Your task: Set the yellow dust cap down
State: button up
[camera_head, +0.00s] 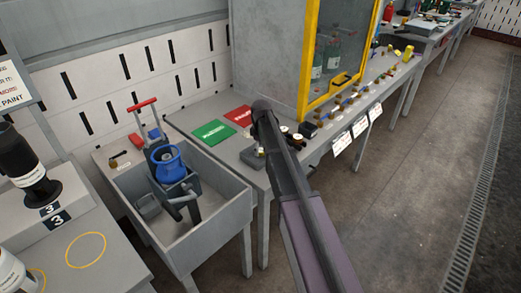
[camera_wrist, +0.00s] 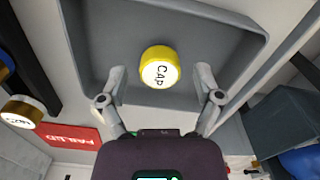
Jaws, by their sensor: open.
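The yellow dust cap (camera_wrist: 159,67), with a white top lettered CAP, lies in a shallow grey tray (camera_wrist: 85,50) in the wrist view. My gripper (camera_wrist: 161,74) is open, with one finger on each side of the cap and a visible gap to it on both sides. Nothing is held between the fingers. In the head view my arm reaches over the bench and hides the cap; part of a small grey tray (camera_head: 250,158) shows beside the arm.
A red pad (camera_head: 238,115) and a green pad (camera_head: 213,131) lie on the bench left of my arm. A yellow-framed cabinet (camera_head: 309,60) stands behind. A grey sink (camera_head: 215,222) with a blue-topped device is at left. A brass-sided, white-topped cylinder (camera_wrist: 22,111) shows in the wrist view.

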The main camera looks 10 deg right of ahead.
aim_at(261, 150)
notch_tip(261, 150, up, 11)
jog(key=p, duration=1.1)
jog(key=shift+r, duration=0.2)
jog(key=shift+s, duration=0.1)
dwell(0.4)
jog(key=s+m, duration=1)
jog(key=s, duration=1.9)
jog(key=shift+d, duration=0.3)
